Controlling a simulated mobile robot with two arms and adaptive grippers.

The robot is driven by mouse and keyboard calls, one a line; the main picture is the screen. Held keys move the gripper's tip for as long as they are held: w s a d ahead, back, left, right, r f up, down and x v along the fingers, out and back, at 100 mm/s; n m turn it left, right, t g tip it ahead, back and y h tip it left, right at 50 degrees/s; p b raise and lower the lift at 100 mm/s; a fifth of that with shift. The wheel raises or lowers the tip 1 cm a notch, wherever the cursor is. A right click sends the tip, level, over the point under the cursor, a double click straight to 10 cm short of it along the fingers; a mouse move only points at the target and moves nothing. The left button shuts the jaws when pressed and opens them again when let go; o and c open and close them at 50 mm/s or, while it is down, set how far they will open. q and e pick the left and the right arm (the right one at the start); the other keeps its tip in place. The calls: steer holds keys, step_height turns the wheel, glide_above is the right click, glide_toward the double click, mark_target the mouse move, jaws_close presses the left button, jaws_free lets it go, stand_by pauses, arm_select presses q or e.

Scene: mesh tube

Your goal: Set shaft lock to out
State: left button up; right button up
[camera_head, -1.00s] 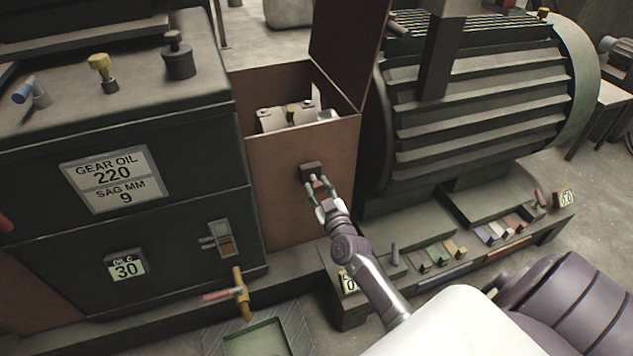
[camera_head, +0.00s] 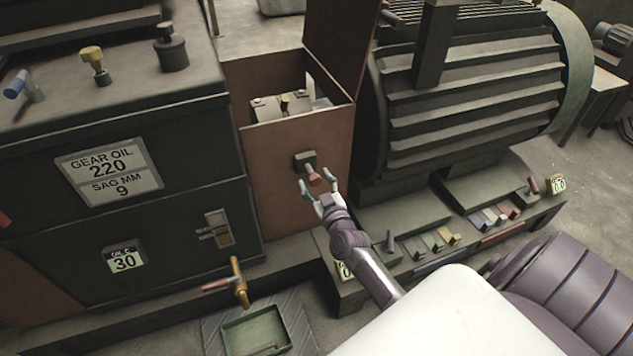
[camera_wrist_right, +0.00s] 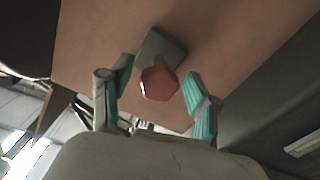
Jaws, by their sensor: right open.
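A red knob (camera_head: 314,179) sits on a dark square block (camera_head: 305,160) on the front of a brown box; I take it for the shaft lock. It stands out a little from the block. My right gripper (camera_head: 318,182) is open, its two fingers on either side of the knob, with gaps to it. In the right wrist view the knob (camera_wrist_right: 159,82) is between and just beyond the teal fingertips, the block (camera_wrist_right: 160,50) behind it. My left gripper is not in view.
The brown box (camera_head: 280,190) has its lid raised. A dark gear housing (camera_head: 190,205) with labels and levers stands to its left, a large finned motor (camera_head: 470,100) to its right. A green tray (camera_head: 255,333) and a brass tap (camera_head: 239,281) are low in front.

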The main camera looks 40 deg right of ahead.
steer(key=shift+s, duration=0.1)
steer(key=v, duration=1.2)
